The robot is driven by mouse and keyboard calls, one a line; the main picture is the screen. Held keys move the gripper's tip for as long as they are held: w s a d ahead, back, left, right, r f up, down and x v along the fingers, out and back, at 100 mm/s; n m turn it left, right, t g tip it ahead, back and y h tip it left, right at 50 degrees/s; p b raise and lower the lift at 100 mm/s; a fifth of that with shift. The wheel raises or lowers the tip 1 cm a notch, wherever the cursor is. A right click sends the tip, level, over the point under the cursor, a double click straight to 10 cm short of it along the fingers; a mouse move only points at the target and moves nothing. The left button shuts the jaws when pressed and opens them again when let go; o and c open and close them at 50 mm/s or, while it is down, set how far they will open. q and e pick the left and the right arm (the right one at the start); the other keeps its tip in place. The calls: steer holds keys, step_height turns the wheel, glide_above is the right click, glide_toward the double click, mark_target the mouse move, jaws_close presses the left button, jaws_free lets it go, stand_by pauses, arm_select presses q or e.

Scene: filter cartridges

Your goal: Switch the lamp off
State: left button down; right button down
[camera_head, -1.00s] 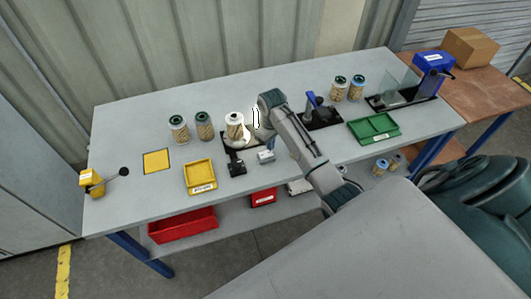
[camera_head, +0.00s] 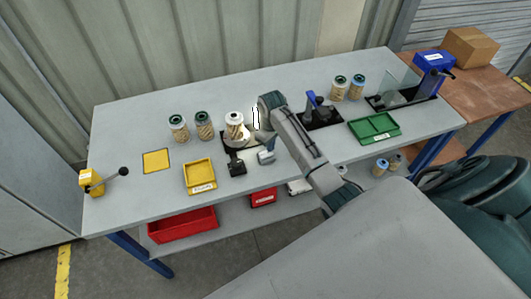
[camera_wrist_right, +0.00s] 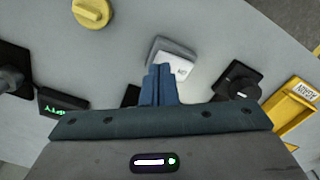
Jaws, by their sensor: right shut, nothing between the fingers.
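A small grey box with a pale rocker switch (camera_wrist_right: 176,66) shows just beyond my right fingertips in the wrist view. Its lettering is too small to read. In the head view this switch box (camera_head: 266,157) sits near the middle of the table. My right gripper (camera_wrist_right: 160,72) is shut and empty, with its blue fingertips at the switch's near edge. I cannot tell whether they touch it. In the head view the right gripper (camera_head: 270,145) is partly hidden by its arm. A pale cartridge (camera_head: 235,123) stands on a white round base left of it; I cannot tell whether a lamp is lit.
A black knobbed unit (camera_head: 236,166) and a yellow tray (camera_head: 199,175) are left of the switch. A black stand with a blue handle (camera_head: 318,112) and a green tray (camera_head: 374,128) are right. A yellow round piece (camera_wrist_right: 92,12) shows in the wrist view.

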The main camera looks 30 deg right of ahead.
steer(key=shift+f, duration=0.75)
steer(key=shift+r+p, duration=0.7)
steer(key=shift+r, duration=2.85)
